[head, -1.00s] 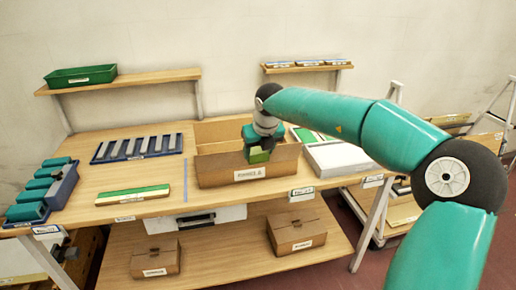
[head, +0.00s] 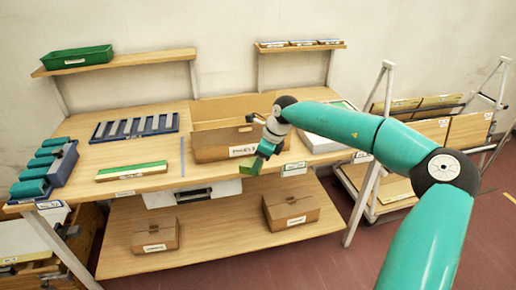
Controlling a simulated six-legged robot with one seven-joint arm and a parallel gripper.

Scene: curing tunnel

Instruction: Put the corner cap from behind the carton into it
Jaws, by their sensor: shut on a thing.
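The open cardboard carton (head: 212,148) stands on the workbench with its flaps up and a label on its front wall. My gripper (head: 260,158) is at the carton's front right corner, pointing down and to the left. It is shut on a small green piece (head: 249,167), which looks like the corner cap. The piece hangs in front of the carton's front wall, outside it, near the bench's front edge. My gripper hides part of the carton's right end. The carton's floor and the bench behind it are hidden.
A slotted blue tray (head: 134,127) and a green-topped strip (head: 132,171) lie left of the carton. A white flat box (head: 322,140) is close on its right. Closed boxes (head: 290,208) stand on the lower shelf. A green bin (head: 76,58) sits on the upper shelf.

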